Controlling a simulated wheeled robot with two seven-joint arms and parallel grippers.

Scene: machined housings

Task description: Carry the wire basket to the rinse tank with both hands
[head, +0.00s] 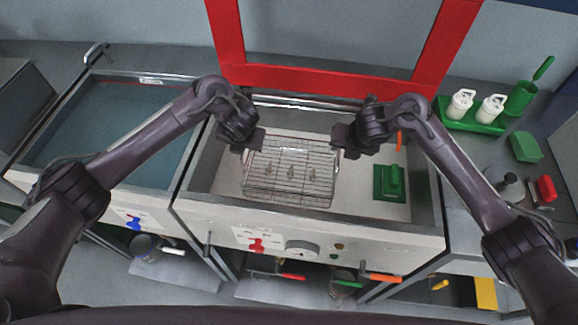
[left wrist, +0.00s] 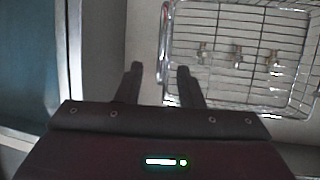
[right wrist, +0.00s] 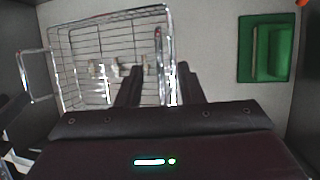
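The wire basket (head: 290,172) sits inside the middle basin, level, with several small metal parts (head: 291,172) in it. A water-filled tank (head: 105,118) lies to its left; its label is too small to read. My left gripper (head: 250,148) is at the basket's left end. In the left wrist view its fingers (left wrist: 158,72) are apart, with the basket's side handle (left wrist: 163,60) between or just beyond their tips. My right gripper (head: 343,145) is at the right end. In the right wrist view its fingers (right wrist: 158,72) are apart around the other handle (right wrist: 158,55).
A red frame (head: 320,82) stands behind the basin. A green block with a handle (head: 390,182) lies in the basin right of the basket. A raised wall (head: 196,165) separates the basin from the water tank. White bottles in a green tray (head: 470,120) stand at right.

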